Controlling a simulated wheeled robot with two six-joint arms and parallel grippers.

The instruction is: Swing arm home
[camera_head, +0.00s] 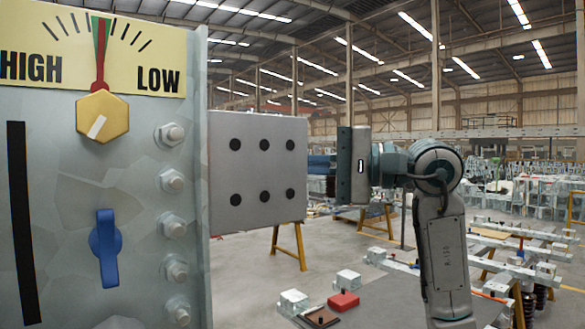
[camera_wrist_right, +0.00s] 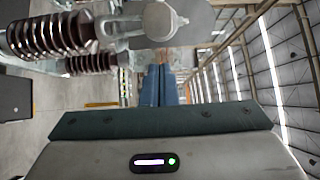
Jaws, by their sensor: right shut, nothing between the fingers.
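My right arm rises from the bottom right of the head view and bends at a grey joint. Its gripper body, a dark upright block with a small light, faces left, apart from the grey box; the fingertips are hard to make out there. In the right wrist view the blue fingers of my right gripper (camera_wrist_right: 163,82) are together, with nothing between them. Brown ribbed insulators (camera_wrist_right: 55,35) with grey metal fittings show at the upper left of that view. My left gripper is not in view.
A grey panel (camera_head: 60,170) fills the left, with a HIGH-LOW gauge (camera_head: 115,30), yellow knob (camera_head: 103,117) and blue handle (camera_head: 106,247). Beside it is a grey box (camera_head: 258,172) with several black holes. A red block (camera_head: 343,301) lies low in the middle. Metal frames (camera_head: 525,230) stand right.

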